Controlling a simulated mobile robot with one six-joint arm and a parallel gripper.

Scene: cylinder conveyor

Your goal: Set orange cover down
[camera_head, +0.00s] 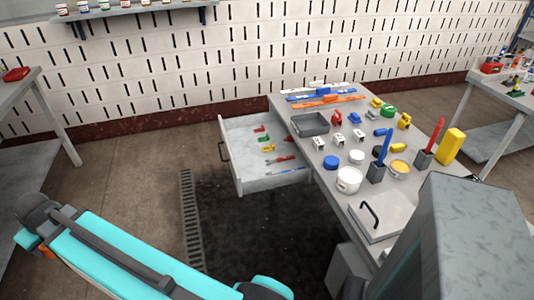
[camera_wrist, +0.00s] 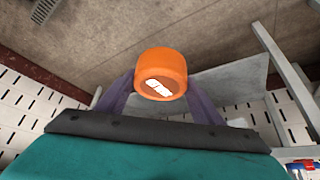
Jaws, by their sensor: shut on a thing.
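The orange cover (camera_wrist: 160,62) is a short round cap with a white mark on the face toward the wrist camera. My gripper (camera_wrist: 160,85) is shut on it, with one purple finger at each side. The cover is held in the air, clear of any surface that I can make out. In the head view my teal arm reaches to the lower left, and only a small orange patch (camera_head: 45,252) shows past its dark end. The fingers are hidden there.
A workbench (camera_head: 315,180) with tools, jars and a grey tray (camera_head: 310,124) stands to the right, its drawer (camera_head: 235,160) open. A grey table (camera_head: 12,95) with a red item stands at the left. A grey panel (camera_wrist: 235,85) lies beyond the cover.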

